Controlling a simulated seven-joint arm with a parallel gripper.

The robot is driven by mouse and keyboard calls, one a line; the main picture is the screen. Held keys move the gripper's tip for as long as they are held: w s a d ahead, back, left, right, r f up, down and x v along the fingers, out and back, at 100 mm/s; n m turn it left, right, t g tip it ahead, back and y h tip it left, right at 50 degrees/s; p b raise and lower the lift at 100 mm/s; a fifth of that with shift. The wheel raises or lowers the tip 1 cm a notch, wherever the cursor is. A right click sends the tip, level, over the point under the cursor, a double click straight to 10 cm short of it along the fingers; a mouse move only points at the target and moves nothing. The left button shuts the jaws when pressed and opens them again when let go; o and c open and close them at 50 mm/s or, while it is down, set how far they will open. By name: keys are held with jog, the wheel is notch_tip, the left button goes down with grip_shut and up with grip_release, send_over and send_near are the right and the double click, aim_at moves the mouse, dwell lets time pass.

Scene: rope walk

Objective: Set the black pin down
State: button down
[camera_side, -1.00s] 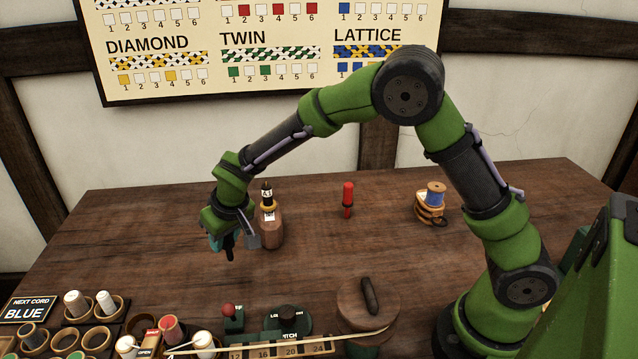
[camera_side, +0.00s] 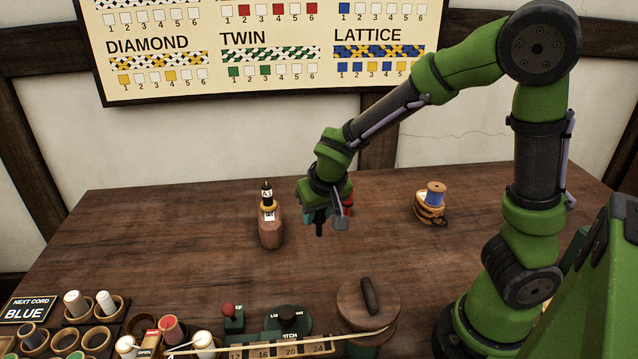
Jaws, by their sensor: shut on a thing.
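My gripper (camera_side: 325,217) is shut on the black pin (camera_side: 320,229) and holds it upright over the middle of the wooden table. The pin's lower end shows below the fingers; its upper part is hidden by the gripper. I cannot tell for sure whether the pin's tip touches the table.
A red pin (camera_side: 348,204) stands just behind my gripper, mostly hidden. A brown wooden bottle-shaped piece (camera_side: 270,232) with a tag stands to the left. A blue spool (camera_side: 436,194) on a wooden holder is at the right. A round wooden lid (camera_side: 356,302) and cord racks (camera_side: 92,338) line the front.

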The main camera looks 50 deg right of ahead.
jog(key=s+d+m+g+h, duration=0.1)
jog(key=s+d+m+g, duration=0.1)
jog(key=s+d+m, duration=0.4)
jog(key=s+d+m+g+h, duration=0.1)
jog(key=s+d+m+g, duration=0.1)
jog(key=s+d+m, duration=0.55)
jog(key=shift+n, duration=0.35)
jog(key=shift+w+d+f, duration=0.2)
jog(key=shift+w+f, duration=0.25)
jog(key=shift+f, duration=0.8)
jog(key=shift+w+d+f, duration=0.25)
jog(key=shift+w+f, duration=0.2)
jog(key=shift+f, duration=0.75)
jog(key=shift+w+d+f, duration=0.2)
jog(key=shift+w+f, duration=0.25)
jog(key=shift+f, duration=0.8)
jog(key=shift+f, duration=0.1)
jog(key=c, duration=0.8)
grip_release()
